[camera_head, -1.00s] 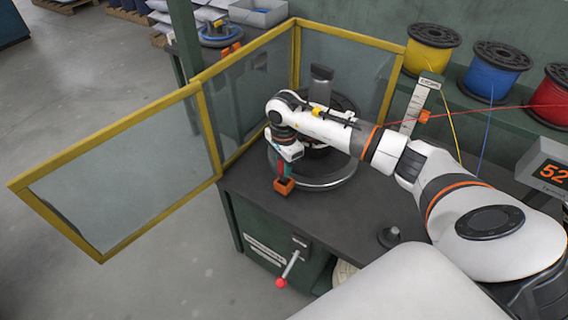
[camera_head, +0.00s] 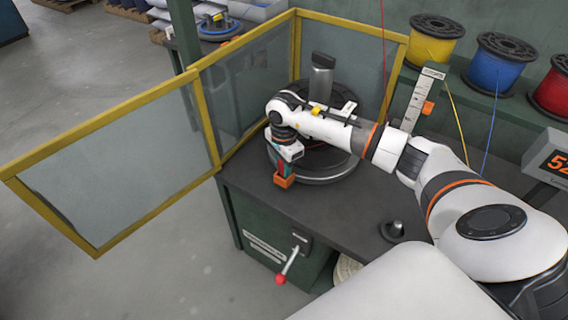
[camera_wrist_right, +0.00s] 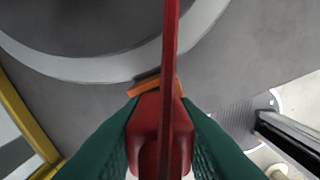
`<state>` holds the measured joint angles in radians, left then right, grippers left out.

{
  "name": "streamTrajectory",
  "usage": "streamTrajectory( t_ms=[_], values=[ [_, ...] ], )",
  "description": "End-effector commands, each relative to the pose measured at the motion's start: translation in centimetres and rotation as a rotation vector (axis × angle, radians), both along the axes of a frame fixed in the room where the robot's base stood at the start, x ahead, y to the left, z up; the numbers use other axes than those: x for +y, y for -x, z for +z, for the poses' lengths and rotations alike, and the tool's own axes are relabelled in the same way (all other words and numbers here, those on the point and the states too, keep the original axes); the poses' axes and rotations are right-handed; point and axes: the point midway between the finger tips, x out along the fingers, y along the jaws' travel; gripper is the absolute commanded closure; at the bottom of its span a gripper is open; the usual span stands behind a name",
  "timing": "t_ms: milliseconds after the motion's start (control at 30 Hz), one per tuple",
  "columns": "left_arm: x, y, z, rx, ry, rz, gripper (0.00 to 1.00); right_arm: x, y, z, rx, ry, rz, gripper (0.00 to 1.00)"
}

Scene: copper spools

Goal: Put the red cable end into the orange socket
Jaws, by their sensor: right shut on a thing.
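My right gripper (camera_head: 278,163) points down at the front left of the round turntable and is shut. In the right wrist view its dark green fingers (camera_wrist_right: 160,142) hold the red cable end (camera_wrist_right: 150,130) between them. A red cable (camera_wrist_right: 171,40) runs up from it, across the picture. The orange socket (camera_head: 284,182) is at the fingertips by the table's front left edge; part of its orange rim (camera_wrist_right: 143,88) shows behind the red end. Whether the end is inside the socket cannot be told. In the head view the red cable (camera_head: 383,45) rises steeply behind my forearm. My left gripper is not in view.
Yellow-framed clear panels (camera_head: 110,165) stand left of and behind the turntable (camera_head: 330,176). Yellow (camera_head: 432,42), blue (camera_head: 497,66) and red (camera_head: 553,92) spools sit on the back right shelf. A red-knobbed lever (camera_head: 288,266) sticks out in front; a black knob (camera_head: 393,231) is on the table.

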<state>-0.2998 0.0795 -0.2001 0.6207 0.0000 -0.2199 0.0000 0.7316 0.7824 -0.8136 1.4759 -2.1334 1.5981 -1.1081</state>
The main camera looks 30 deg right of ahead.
Motion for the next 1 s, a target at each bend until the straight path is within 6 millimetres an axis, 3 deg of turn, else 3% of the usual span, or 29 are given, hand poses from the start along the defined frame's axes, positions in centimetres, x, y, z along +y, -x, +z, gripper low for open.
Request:
streamTrajectory(
  t_ms=[233, 267, 400, 767, 1000],
  values=[
    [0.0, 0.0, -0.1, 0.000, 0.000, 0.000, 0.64, 0.0, 0.0, -0.1, 0.000, 0.000, -0.001, 0.98],
    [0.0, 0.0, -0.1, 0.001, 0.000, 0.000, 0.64, 0.0, 0.0, -0.1, 0.000, 0.000, -0.001, 0.70],
    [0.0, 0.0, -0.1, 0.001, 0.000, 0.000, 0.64, 0.0, 0.0, -0.1, 0.000, 0.000, 0.000, 0.49],
    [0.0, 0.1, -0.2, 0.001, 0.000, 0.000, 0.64, 0.0, 0.0, 0.5, -0.001, 0.000, 0.000, 0.49],
    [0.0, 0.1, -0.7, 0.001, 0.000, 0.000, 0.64, -0.1, -0.1, 4.8, -0.005, 0.001, 0.000, 0.49]
  ],
)
